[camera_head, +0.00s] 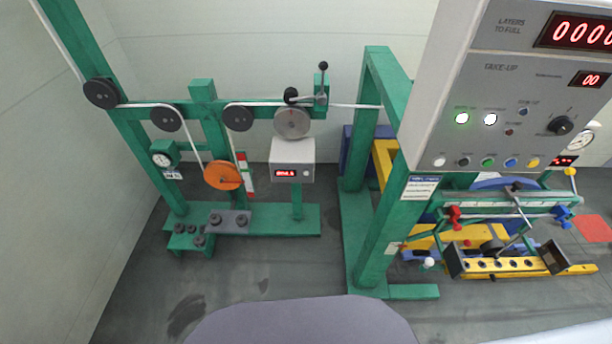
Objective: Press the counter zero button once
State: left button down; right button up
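A pale grey counter box (292,153) stands on a green post in the middle of the camera_head view. Its small red lit display (286,173) is too small to read for certain. A small round button (306,172) sits just right of that display; its label is not readable. A measuring wheel (291,123) sits directly above the box. Neither of my grippers is in view, and nothing touches the counter box.
A large grey control panel (520,90) with lit displays, lamps and several buttons hangs at the upper right. A green frame (378,180) stands between it and the counter. Black pulleys (238,117) and an orange wheel (222,175) are left. Floor in front is clear.

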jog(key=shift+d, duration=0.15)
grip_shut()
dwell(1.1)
